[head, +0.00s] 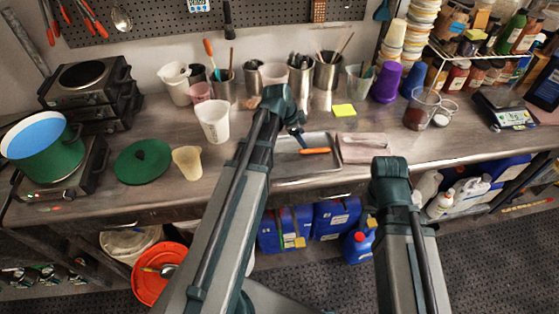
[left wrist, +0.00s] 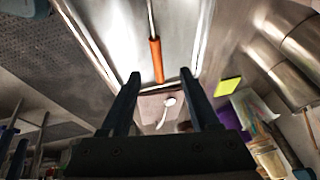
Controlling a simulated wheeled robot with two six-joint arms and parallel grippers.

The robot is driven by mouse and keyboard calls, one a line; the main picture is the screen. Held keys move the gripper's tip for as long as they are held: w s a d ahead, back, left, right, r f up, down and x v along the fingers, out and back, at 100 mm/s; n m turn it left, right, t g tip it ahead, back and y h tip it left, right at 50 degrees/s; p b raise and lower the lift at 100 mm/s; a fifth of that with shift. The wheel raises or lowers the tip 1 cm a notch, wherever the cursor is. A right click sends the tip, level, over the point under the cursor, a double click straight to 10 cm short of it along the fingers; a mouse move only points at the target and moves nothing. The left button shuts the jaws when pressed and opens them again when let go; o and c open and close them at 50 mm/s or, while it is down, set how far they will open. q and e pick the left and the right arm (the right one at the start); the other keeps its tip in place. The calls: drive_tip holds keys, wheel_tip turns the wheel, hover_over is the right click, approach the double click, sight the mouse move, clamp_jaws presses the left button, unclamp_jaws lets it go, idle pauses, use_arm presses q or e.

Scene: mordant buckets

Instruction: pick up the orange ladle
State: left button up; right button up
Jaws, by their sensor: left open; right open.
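The orange ladle (head: 315,151) lies in a shallow metal tray (head: 283,171) on the bench. Its orange handle shows, and my left arm covers the tray's left part. In the left wrist view the orange handle (left wrist: 156,60) and a thin metal shaft are seen; the bowl is out of view. My left gripper (head: 299,143) is over the tray, close to the handle. In the left wrist view its two fingers (left wrist: 159,82) are apart with nothing between them, and the handle shows beyond the tips. My right gripper is not in view; only my right arm shows.
A pinkish cloth (head: 365,153) with a white spoon (left wrist: 170,101) lies right of the tray. Metal canisters (head: 300,78) stand behind, with a yellow note (head: 344,110) in front. A white beaker (head: 213,122) stands left, glass beakers (head: 421,109) right.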

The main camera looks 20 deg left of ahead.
sight(308, 150)
use_arm(q)
drive_tip(key=shift+b+x, duration=0.9)
drive_tip(key=shift+x, duration=0.65)
drive_tip(key=b+x, duration=0.5)
drive_tip(key=shift+s+d+f, duration=0.1)
drive_tip(key=shift+s+f, duration=0.15)
drive_tip(key=shift+s, duration=0.1)
drive_tip(key=shift+s+r, duration=0.1)
drive_tip(key=shift+r, duration=0.05)
clamp_jaws()
use_arm(e)
wheel_tip(308, 150, down, 8)
drive_tip(key=shift+r, duration=0.15)
